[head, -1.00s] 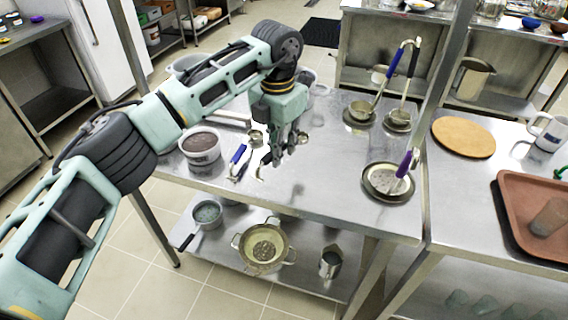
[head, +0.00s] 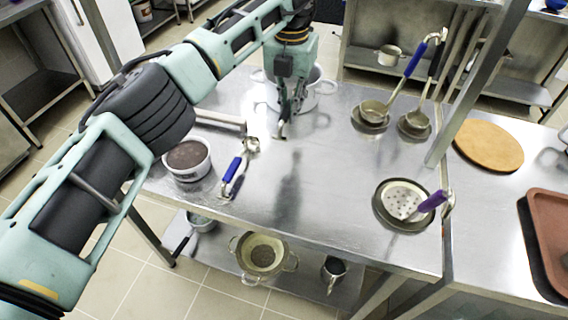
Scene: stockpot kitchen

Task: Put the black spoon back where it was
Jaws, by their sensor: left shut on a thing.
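My left gripper (head: 287,118) is above the middle of the steel table, in front of a pot. It is shut on a thin dark-handled utensil, which I take for the black spoon (head: 281,134). Only a short hooked end shows below the fingers; the rest is hidden by the gripper. A second dark-handled ladle (head: 434,83) stands in a small dish (head: 427,133) at the table's back right. A blue-handled ladle (head: 231,172) lies on the table left of my gripper. My right gripper is not in view.
A blue-handled ladle (head: 393,91) leans in another dish at the back right. A purple-handled skimmer (head: 404,199) rests on a dark plate. A white tub (head: 188,160) stands at left, a pot (head: 318,92) behind my gripper. A metal post (head: 470,90) rises at right. The table's front middle is clear.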

